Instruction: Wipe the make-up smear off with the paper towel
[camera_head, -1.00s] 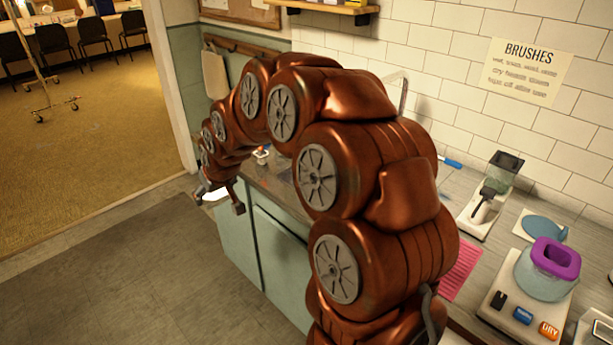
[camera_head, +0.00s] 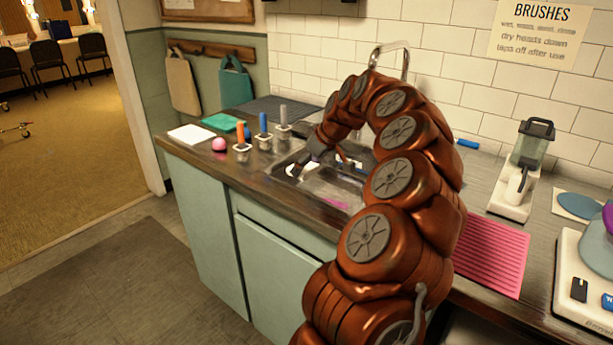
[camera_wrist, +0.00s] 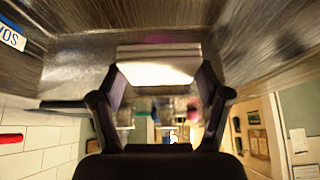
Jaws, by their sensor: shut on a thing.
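My gripper (camera_head: 318,165) is over the sink (camera_head: 275,172) in the head view, pointing down. It is shut on a folded white paper towel (camera_wrist: 157,66), which lies between the fingers in the wrist view. A pale edge of the towel also shows beside the fingers in the head view (camera_head: 301,170). A magenta patch, which looks like the make-up smear (camera_head: 335,203), shows at the near side of the sink. I cannot tell whether the towel touches any surface.
Upright brushes (camera_head: 263,130) in small holders and a pink ball (camera_head: 219,144) stand left of the sink. A white sheet (camera_head: 190,133) lies at the counter's left end. A tall faucet (camera_head: 404,62) rises behind the sink. A pink ribbed mat (camera_head: 492,255) lies to the right.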

